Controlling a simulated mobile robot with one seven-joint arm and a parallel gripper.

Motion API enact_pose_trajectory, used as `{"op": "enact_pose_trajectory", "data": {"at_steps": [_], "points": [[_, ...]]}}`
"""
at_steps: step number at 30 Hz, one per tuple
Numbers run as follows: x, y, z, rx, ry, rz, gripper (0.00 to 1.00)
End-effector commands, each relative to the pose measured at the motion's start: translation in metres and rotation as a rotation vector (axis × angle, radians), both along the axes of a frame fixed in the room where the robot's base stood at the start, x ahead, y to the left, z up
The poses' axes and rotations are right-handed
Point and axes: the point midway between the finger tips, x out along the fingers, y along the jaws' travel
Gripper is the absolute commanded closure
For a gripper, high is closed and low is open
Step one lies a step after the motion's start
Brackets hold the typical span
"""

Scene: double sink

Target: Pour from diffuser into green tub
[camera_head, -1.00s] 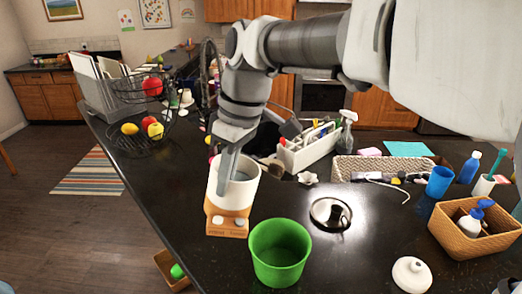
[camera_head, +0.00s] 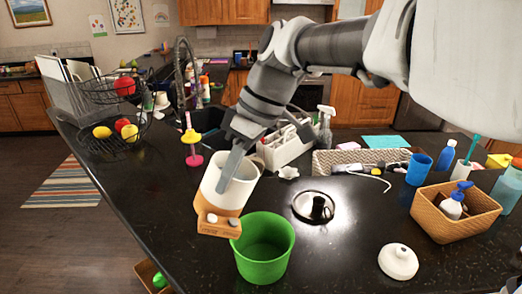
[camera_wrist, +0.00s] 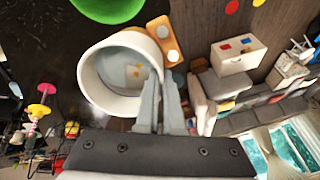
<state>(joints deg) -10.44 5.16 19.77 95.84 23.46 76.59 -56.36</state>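The diffuser (camera_head: 211,187) is a white open cup on an orange-brown base with white buttons. It leans a little to the right, just left of the green tub (camera_head: 263,262), and its base overlaps the tub's rim in the head view. My gripper (camera_head: 231,178) is shut on the diffuser's rim wall. In the wrist view, the fingers (camera_wrist: 165,107) pinch the wall of the diffuser (camera_wrist: 88,82), with pale contents visible inside. The green tub (camera_wrist: 105,8) shows at that view's top edge.
A round metal drain piece (camera_head: 315,207) and a white lid (camera_head: 398,262) lie right of the tub. A wicker basket (camera_head: 455,220) with a pump bottle and a blue cup (camera_head: 419,169) stand farther right. A pink-and-yellow stand (camera_head: 192,140) is behind the diffuser.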

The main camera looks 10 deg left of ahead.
Motion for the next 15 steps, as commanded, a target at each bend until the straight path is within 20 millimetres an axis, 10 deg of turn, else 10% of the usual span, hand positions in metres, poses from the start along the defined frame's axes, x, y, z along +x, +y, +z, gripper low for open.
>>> {"op": "enact_pose_trajectory", "data": {"at_steps": [15], "points": [[0.002,-0.005,-0.020,0.081,0.029,-0.002,1.00]]}}
